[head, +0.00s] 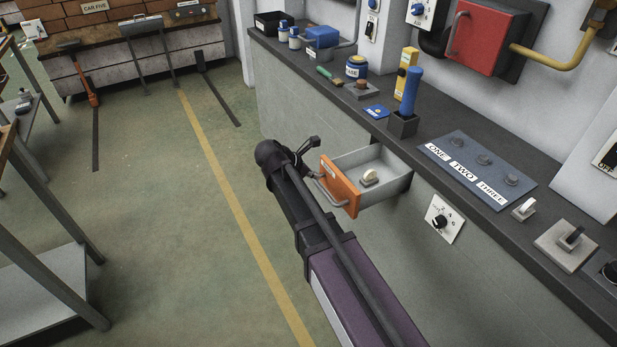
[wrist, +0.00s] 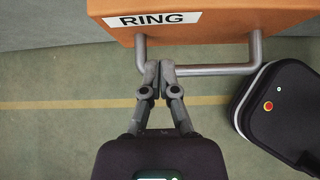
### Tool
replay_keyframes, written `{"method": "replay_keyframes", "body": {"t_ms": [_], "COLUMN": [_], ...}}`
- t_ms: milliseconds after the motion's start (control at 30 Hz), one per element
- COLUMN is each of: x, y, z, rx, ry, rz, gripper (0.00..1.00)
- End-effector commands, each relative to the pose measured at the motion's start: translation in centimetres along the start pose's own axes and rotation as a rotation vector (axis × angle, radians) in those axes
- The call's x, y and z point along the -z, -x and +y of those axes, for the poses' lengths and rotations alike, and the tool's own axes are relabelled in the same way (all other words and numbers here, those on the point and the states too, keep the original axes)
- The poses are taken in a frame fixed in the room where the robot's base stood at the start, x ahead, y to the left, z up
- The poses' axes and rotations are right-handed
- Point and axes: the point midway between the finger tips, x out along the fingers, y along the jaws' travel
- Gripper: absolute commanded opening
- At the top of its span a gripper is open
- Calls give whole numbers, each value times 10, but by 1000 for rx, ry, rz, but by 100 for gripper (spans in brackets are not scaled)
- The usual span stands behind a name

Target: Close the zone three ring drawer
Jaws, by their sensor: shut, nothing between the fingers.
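The ring drawer has an orange front (head: 340,187) and grey walls (head: 392,160), and stands open from the wall under the counter. A small pale object (head: 369,177) lies inside it. In the wrist view the orange front (wrist: 240,22) carries a white RING label (wrist: 153,19) and a grey bar handle (wrist: 215,70). My gripper (wrist: 159,68) is shut and empty, its fingertips together at the left part of the handle. I cannot tell whether they touch it. In the head view my gripper (head: 309,150) is beside the drawer front, partly hidden by my arm.
A dark counter (head: 440,130) runs above the drawer, with a ONE, TWO, THREE panel (head: 475,165), a blue-handled tool in a holder (head: 410,92) and small items. A dial plate (head: 443,220) is on the wall right of the drawer. The floor (head: 170,240) to the left is clear.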

Motion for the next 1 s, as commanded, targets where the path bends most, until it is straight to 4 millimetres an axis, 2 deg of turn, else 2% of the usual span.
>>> {"method": "replay_keyframes", "body": {"t_ms": [33, 200, 400, 1000], "x": [3, 2, 2, 0], "y": [-9, -25, -38, -42], "z": [0, 0, 0, 0], "rx": [1, 0, -1, -1], "ry": [-1, 0, 1, 1], "rz": [0, 0, 0, 0], "gripper": [0, 0, 0, 0]}}
